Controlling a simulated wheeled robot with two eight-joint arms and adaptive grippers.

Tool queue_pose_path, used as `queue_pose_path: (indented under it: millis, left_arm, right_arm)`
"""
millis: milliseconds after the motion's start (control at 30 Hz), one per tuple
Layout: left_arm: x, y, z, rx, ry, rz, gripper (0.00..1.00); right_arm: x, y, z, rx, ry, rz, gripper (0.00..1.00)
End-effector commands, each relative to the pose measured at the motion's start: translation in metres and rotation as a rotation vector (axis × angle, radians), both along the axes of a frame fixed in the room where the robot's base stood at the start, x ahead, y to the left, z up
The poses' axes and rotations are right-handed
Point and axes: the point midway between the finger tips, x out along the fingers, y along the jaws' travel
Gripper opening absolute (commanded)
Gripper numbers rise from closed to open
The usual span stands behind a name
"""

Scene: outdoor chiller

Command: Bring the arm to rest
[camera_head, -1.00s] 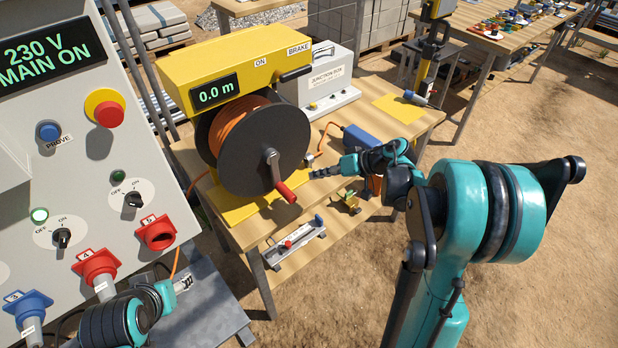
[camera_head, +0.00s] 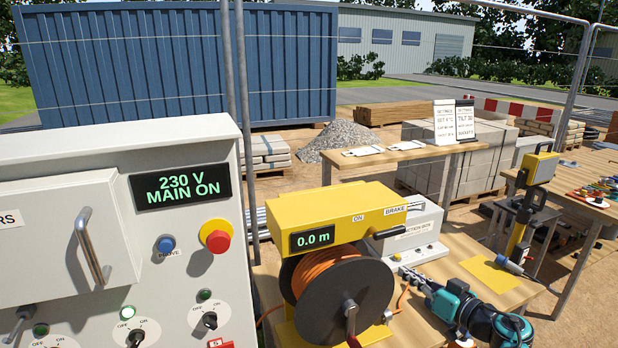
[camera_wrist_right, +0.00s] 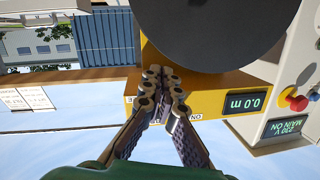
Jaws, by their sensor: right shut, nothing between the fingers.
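My right gripper (camera_head: 408,276) shows small in the head view. It is just right of the cable reel (camera_head: 345,300), above the wooden bench (camera_head: 480,287), pointing up and left. In the right wrist view its fingers (camera_wrist_right: 161,78) are shut with nothing between them. That view is upside down. The fingertips there overlap the yellow reel housing (camera_wrist_right: 232,82) and lie close to the dark reel disc; whether they touch cannot be told. My right arm (camera_head: 470,315) is folded at the lower right of the head view. My left gripper is out of view.
The grey control cabinet (camera_head: 110,255) fills the left, its display reading 230 V MAIN ON. The junction box (camera_head: 418,232) stands behind the arm. A yellow sheet (camera_head: 490,272) lies on the bench. A yellow instrument (camera_head: 530,190) stands at right. Another table (camera_head: 400,157) is behind.

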Motion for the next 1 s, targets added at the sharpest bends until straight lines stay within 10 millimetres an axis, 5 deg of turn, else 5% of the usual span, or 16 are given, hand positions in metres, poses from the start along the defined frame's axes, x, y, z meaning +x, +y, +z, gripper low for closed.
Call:
queue_pose_path:
  millis: [33,100,200,267,367,433,600,700,833,1000]
  left_arm:
    - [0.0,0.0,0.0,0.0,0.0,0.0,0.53]
    - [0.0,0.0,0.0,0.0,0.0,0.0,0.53]
    - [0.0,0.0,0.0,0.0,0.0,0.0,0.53]
    - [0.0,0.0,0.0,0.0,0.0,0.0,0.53]
    - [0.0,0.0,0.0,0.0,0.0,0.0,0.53]
    - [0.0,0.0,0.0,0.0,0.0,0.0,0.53]
    - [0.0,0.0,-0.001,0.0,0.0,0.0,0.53]
    - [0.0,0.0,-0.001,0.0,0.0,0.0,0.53]
    - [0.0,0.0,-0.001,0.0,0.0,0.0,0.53]
    - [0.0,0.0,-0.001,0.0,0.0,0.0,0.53]
  right_arm:
    - [0.001,0.006,0.035,-0.013,-0.12,-0.08,0.0]
    - [-0.001,-0.003,0.073,-0.033,-0.245,-0.228,0.0]
    - [-0.017,-0.023,0.1,-0.065,-0.305,-0.455,0.0]
    - [-0.032,-0.035,0.097,-0.09,-0.275,-0.579,0.0]
    - [-0.065,-0.047,0.065,-0.141,-0.12,-0.732,0.0]
    - [-0.093,-0.042,0.026,-0.186,0.045,-0.775,0.0]
    - [-0.166,0.004,-0.07,-0.299,0.441,-0.655,0.0]
    - [-0.203,0.035,-0.106,-0.344,0.591,-0.53,0.0]
    - [-0.234,0.063,-0.131,-0.378,0.699,-0.4,0.0]
    - [-0.248,0.075,-0.14,-0.391,0.74,-0.34,0.0]
